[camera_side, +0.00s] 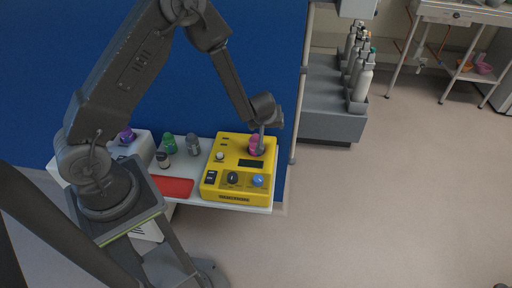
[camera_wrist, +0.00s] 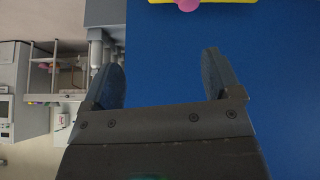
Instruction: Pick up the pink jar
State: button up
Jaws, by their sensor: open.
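The pink jar (camera_side: 254,141) stands on top of the yellow device (camera_side: 224,160), towards its back right corner. In the side view my gripper (camera_side: 262,130) is at the jar and partly covers it; I cannot tell from this view whether they touch. In the wrist view my gripper (camera_wrist: 163,66) is open with nothing between its two fingers. There the pink jar (camera_wrist: 187,5) shows only as a small part at the top edge, beyond the fingertips, beside a strip of the yellow device (camera_wrist: 227,1).
The device sits on a white table (camera_side: 246,209). Left of it are a red flat pad (camera_side: 176,187), a green jar (camera_side: 169,143), a grey jar (camera_side: 193,145), a dark jar (camera_side: 162,160) and a purple jar (camera_side: 127,135). A blue panel (camera_side: 246,52) stands behind; gas cylinders (camera_side: 361,82) are at right.

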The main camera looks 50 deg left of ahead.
jog(key=g+y, duration=0.1)
send_near(257, 138)
jog(key=shift+n, duration=0.3)
jog(key=x, duration=0.7)
jog(key=shift+w, duration=0.1)
jog(key=shift+x, duration=3.15)
jog(key=shift+a, duration=0.15)
jog(key=shift+r, duration=0.1)
jog(key=c, duration=1)
